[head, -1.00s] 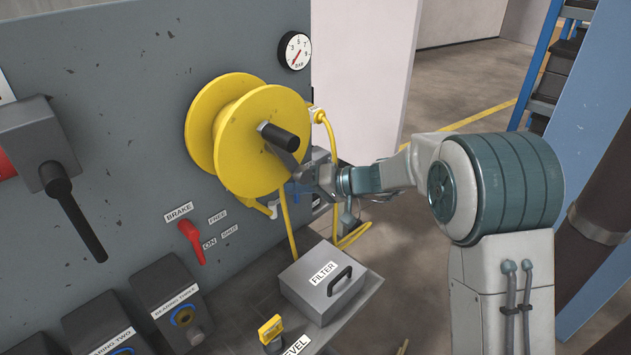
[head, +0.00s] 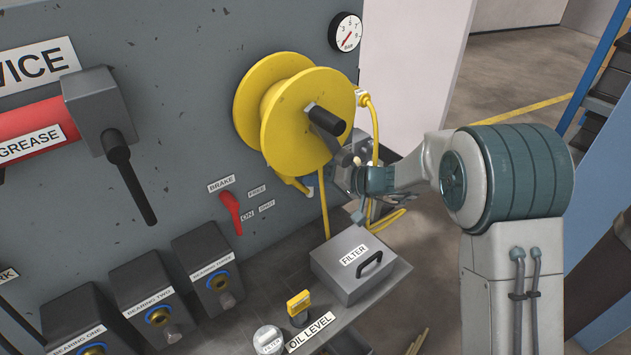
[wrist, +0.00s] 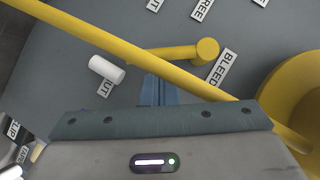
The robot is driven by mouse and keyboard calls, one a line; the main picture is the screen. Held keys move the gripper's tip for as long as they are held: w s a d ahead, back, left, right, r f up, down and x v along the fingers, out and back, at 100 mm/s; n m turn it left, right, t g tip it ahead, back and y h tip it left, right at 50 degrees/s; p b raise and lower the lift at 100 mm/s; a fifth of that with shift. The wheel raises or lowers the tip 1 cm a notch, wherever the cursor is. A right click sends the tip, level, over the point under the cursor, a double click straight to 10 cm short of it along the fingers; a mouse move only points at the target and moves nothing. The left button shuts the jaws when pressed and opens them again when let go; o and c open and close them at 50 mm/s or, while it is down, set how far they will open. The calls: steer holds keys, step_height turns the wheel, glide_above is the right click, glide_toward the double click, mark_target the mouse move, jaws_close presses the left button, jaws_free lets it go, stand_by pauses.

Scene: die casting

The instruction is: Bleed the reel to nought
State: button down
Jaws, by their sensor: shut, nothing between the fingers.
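The yellow reel (head: 300,120) is mounted on the grey panel, with a black-gripped crank (head: 326,120) on its face. The gauge (head: 345,33) stands above right of it; its red needle points to the lower left, its exact reading too small to tell. In the wrist view, a yellow bar with a round end (wrist: 207,50) lies beside the BLEED label (wrist: 221,68). The yellow hose (wrist: 185,80) crosses diagonally at my gripper's blue fingertips (wrist: 160,90). The fingers are shut and empty, just below the bar; contact cannot be told. In the head view, my gripper is below the crank, fingertips hidden.
A white cylinder (wrist: 106,69) is left of the fingertips. The filter box (head: 352,265) stands on the shelf below. Bearing boxes (head: 205,270) line the lower left. Open floor lies behind my arm.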

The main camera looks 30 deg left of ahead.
steer(key=shift+f+b, duration=0.25)
steer(key=shift+b, duration=0.3)
steer(key=shift+s+f+m+g+b, duration=0.15)
steer(key=shift+m+g+b, duration=0.15)
steer(key=shift+b, duration=0.35)
steer(key=f+m+y+b, duration=0.1)
steer(key=b, duration=0.2)
steer(key=f+b, duration=0.1)
steer(key=b, duration=0.2)
steer(key=shift+s+a+m+g+y+b, duration=0.15)
steer(key=shift+s+m+g+y+b, duration=0.2)
steer(key=shift+m+g+y+b, duration=0.05)
steer(key=m+y+b, duration=0.1)
steer(key=b, duration=0.1)
steer(key=s+m+y+b, duration=0.1)
steer(key=b, duration=0.2)
steer(key=shift+s+a+f+m+g, duration=0.2)
steer(key=shift+a+m+g, duration=0.1)
steer(key=shift+a+m, duration=0.1)
steer(key=shift+r, duration=0.1)
